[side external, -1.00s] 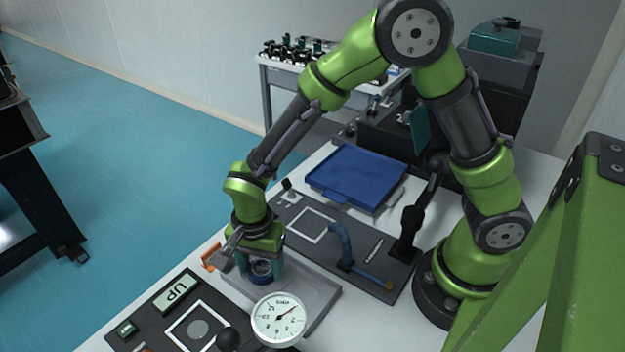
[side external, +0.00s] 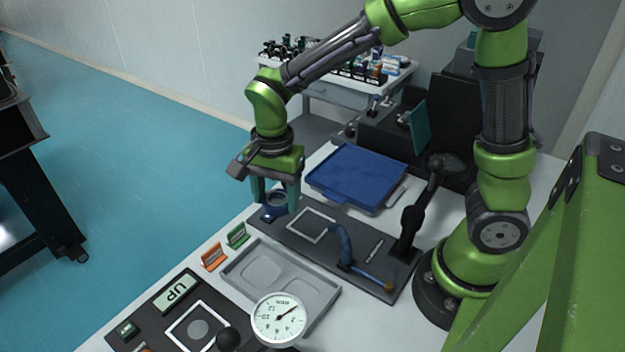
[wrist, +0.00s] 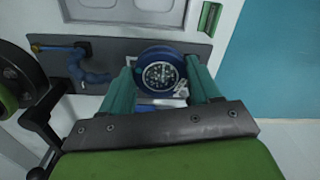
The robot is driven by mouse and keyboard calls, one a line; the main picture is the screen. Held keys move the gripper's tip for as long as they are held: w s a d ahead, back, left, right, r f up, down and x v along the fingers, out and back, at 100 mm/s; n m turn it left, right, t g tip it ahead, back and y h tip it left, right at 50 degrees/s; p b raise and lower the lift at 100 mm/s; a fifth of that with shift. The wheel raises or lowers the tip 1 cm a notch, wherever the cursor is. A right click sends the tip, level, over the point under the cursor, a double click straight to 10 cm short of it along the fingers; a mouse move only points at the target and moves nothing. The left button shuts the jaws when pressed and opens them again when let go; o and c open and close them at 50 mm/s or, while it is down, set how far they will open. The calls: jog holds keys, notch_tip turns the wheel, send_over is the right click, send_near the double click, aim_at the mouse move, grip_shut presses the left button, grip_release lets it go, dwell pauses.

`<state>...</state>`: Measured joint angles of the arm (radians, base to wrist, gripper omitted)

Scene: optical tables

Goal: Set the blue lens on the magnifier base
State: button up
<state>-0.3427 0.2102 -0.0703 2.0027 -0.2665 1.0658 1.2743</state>
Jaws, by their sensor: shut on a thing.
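My gripper (side external: 276,205) is shut on the blue lens (side external: 274,212), a round piece with a blue rim, and holds it between its teal fingers. In the wrist view the lens (wrist: 160,72) sits between the fingertips, with small pale spots showing in its dark centre. In the side view it is over the far left end of the dark board (side external: 281,232). A small pale metallic fixture (wrist: 178,96), possibly the magnifier base, shows partly beside the lens in the wrist view. The lens and fingers hide it in the side view. I cannot tell whether lens and fixture touch.
The board carries a white square outline (side external: 311,226) and a curved blue arm (side external: 342,245). A grey tray (side external: 318,318) with two empty recesses lies nearer the camera, beside orange (side external: 213,257) and green (side external: 237,236) tags. A blue tray (side external: 357,176) and black stand (side external: 411,222) are rightward.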

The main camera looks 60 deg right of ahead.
jog(key=n, duration=0.2)
send_over(311, 225)
jog(key=shift+n, duration=0.8)
notch_tip(311, 225, down, 10)
jog(key=shift+f, duration=0.1)
jog(key=shift+f, duration=0.1)
jog(key=o, duration=1.1)
notch_tip(311, 225, up, 12)
jog(key=s+r+n+t, duration=0.2)
jog(key=s+r, duration=0.1)
jog(key=s+r+n+t+y, duration=0.1)
jog(key=s+r+n+t, duration=0.1)
jog(key=s+r, duration=0.1)
jog(key=s+a+r+n+t+y, duration=0.1)
jog(key=s+r+n+t, duration=0.2)
jog(key=r, duration=0.2)
jog(key=shift+w, duration=0.1)
